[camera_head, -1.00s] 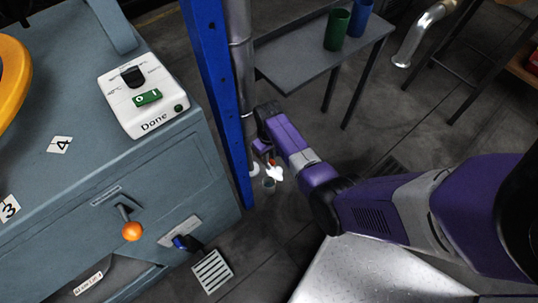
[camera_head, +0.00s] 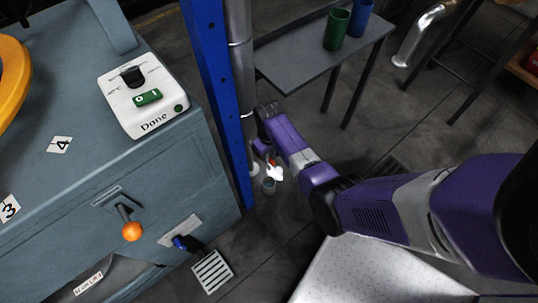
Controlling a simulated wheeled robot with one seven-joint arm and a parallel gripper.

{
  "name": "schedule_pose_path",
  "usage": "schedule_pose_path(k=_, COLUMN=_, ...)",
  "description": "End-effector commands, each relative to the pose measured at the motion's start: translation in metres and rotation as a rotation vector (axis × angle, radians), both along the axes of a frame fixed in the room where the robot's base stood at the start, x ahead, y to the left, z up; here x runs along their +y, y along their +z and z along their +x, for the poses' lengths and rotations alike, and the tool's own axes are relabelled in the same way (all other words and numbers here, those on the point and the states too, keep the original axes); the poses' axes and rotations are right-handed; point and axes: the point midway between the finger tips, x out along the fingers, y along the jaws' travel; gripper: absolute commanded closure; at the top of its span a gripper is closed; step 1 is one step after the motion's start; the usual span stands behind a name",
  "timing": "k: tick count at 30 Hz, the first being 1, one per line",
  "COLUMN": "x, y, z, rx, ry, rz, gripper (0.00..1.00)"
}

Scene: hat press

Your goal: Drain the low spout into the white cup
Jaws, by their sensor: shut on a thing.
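My gripper (camera_head: 268,158) is low beside the upright pipe, at the foot of the blue post. I cannot tell whether this is the white cup. A white piece (camera_head: 254,170) sits at the pipe's lower end. The low spout itself is not clearly seen, nor is any liquid.
The blue post (camera_head: 217,90) and grey pipe (camera_head: 241,60) stand close left of my gripper. The press cabinet (camera_head: 60,185) fills the left. A grey table (camera_head: 325,55) with a green cup (camera_head: 337,30) and a blue cup (camera_head: 361,18) stands behind. A floor grate (camera_head: 212,271) lies in front.

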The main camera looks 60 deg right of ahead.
Motion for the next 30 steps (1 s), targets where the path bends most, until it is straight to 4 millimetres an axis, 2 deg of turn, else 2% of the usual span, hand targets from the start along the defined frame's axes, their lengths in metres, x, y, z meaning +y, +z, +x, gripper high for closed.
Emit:
schedule_pose_path(k=8, x=-0.003, y=0.001, z=-0.001, rx=0.002, ry=0.041, rz=0.001, gripper=1.0)
schedule_pose_path(k=21, x=-0.024, y=0.0, z=-0.003, rx=0.002, ry=0.378, rz=0.0, gripper=1.0)
schedule_pose_path(k=30, x=-0.025, y=-0.001, z=-0.003, rx=0.002, ry=0.398, rz=0.0, gripper=1.0)
